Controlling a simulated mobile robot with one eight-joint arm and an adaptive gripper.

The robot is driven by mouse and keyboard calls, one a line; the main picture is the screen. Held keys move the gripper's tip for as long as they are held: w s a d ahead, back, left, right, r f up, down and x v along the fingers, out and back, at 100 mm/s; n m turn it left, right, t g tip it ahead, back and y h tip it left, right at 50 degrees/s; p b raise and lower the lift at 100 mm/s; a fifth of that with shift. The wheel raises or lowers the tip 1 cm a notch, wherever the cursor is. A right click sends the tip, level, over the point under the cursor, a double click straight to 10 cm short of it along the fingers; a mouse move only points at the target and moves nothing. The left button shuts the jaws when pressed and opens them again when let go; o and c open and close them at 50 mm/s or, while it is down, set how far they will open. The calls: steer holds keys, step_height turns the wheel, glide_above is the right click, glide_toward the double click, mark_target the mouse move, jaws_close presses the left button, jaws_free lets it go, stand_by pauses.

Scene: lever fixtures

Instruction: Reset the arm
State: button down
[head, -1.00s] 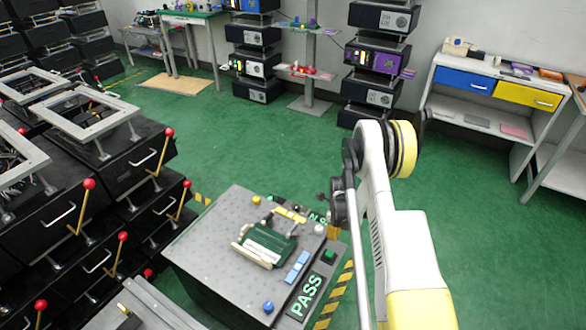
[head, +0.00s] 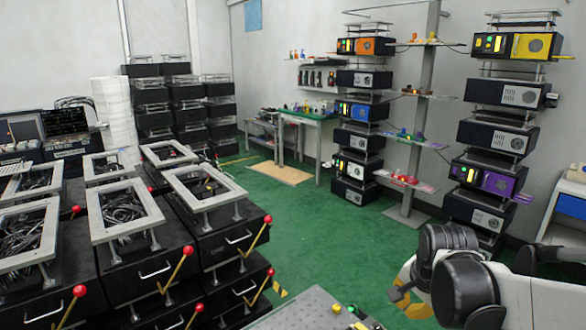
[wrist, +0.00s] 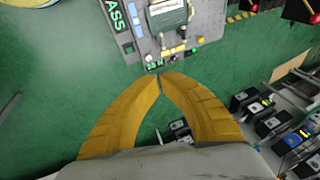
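My arm (head: 465,290) shows at the lower right of the head view, with dark joints and a white link running to the right edge. My gripper (wrist: 159,75) shows in the wrist view as two curved yellow fingers whose tips meet. Nothing shows between them, and they hang above green floor just short of the fixture table. In the head view a yellow part, likely the gripper, sits left of the dark joints, partly hidden by them. The grey fixture table (wrist: 205,20) carries a green-and-white fixture (wrist: 166,14) and a PASS sign (wrist: 118,18).
Black drawer units (head: 225,240) with red-knobbed levers fill the left. Stacked black equipment (head: 497,140) and a shelf pole (head: 418,110) stand at the back right. A green-topped table (head: 308,115) is at the back. The green floor (head: 330,225) between is clear.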

steer(key=s+a+r+n+t, duration=0.1)
steer(key=s+a+r+n, duration=0.1)
steer(key=s+n, duration=0.3)
steer(key=s+a+r+n+t, duration=0.1)
steer(key=s+a+n, duration=0.3)
steer(key=s, duration=0.6)
steer(key=shift+a+r+n+t+y, duration=0.35)
steer(key=shift+r+n, duration=0.4)
steer(key=shift+n, duration=0.25)
steer(key=shift+s, duration=0.1)
stand_by(0.5)
